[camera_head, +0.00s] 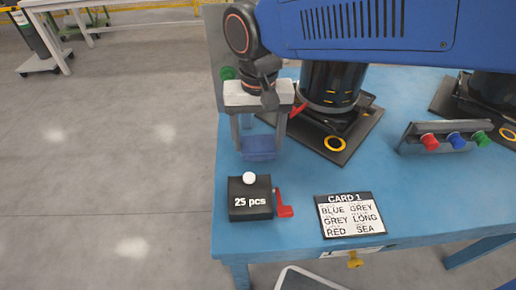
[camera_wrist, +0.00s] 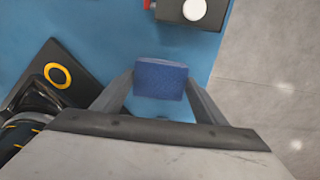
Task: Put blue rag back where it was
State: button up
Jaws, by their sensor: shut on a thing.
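The blue rag (camera_head: 258,148) is a small folded blue block between the fingers of my gripper (camera_head: 260,150), low over the left part of the blue table. In the wrist view the blue rag (camera_wrist: 160,79) sits between both fingertips of my gripper (camera_wrist: 160,85), with a finger against each side. Its underside is hidden, so I cannot tell whether it touches the table top.
A black "25 pcs" box (camera_head: 250,200) with a white knob and red handle stands in front. A word card (camera_head: 349,214) lies right of it. A rack with coloured spools (camera_head: 440,140) stands at right. The table's left edge (camera_head: 216,190) is close.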

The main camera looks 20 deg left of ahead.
aim_at(258, 144)
jog(key=shift+f, duration=1.9)
jog(key=o, duration=1)
notch_tip(258, 144, up, 12)
jog(key=shift+f, duration=0.25)
jog(key=shift+r, duration=0.3)
